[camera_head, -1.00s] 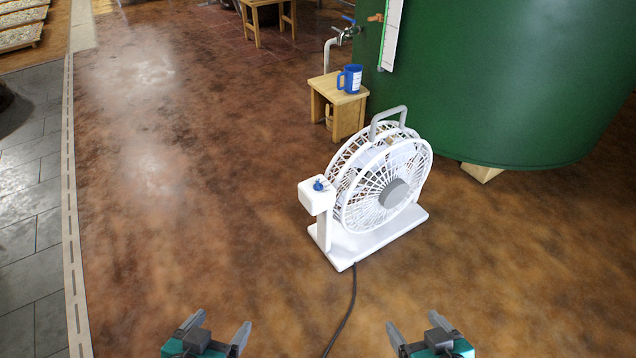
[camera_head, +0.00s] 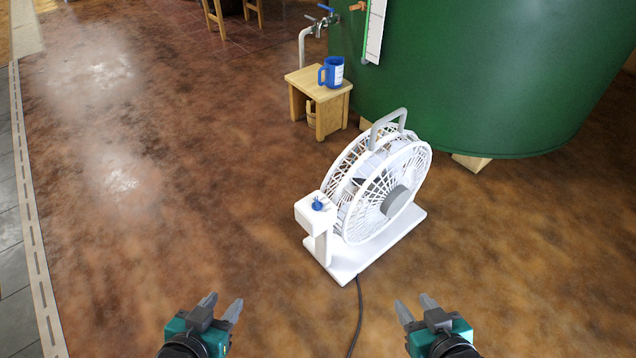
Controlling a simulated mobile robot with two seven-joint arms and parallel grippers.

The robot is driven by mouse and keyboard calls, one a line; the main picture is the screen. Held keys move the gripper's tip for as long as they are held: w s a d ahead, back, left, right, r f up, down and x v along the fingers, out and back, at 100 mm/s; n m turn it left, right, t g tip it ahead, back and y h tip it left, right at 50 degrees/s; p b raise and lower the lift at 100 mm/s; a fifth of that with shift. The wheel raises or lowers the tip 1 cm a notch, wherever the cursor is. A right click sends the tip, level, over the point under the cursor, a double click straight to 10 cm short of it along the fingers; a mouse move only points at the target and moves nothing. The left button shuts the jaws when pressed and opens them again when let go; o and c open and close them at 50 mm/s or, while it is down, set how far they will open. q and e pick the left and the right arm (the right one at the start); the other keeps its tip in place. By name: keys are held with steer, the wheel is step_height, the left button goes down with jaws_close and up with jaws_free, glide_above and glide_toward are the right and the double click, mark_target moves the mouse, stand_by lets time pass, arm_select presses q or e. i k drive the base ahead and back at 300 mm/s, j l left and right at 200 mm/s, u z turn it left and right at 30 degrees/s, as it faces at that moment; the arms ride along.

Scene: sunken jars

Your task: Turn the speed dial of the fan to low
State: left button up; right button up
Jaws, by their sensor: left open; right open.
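A white fan (camera_head: 383,191) stands upright on its flat base on the floor, a little right of the middle of the view. Its blue speed dial (camera_head: 318,204) sits on top of a white box on a short post at the fan's left side. The dial's setting is too small to read. My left gripper (camera_head: 222,306) is open and empty at the bottom of the view, left of and nearer than the fan. My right gripper (camera_head: 416,309) is open and empty at the bottom, nearer than the fan. Both are apart from the fan and dial.
A dark cord (camera_head: 359,318) runs from the fan base toward me between the grippers. A wooden stool (camera_head: 303,81) with a blue mug (camera_head: 331,72) stands behind the fan. A large green tank (camera_head: 480,75) fills the upper right. The brown floor at left is clear.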

mark_target(317, 205)
steer(key=i+j+z, duration=0.15)
steer(key=i+j, duration=0.15)
steer(key=i+j+z, duration=0.1)
steer(key=i+j, duration=0.15)
steer(key=j, duration=0.15)
steer(key=i+j+z, duration=0.15)
steer(key=i+j, duration=0.15)
steer(key=i+j+z, duration=0.15)
steer(key=j, duration=0.35)
steer(key=i, duration=0.1)
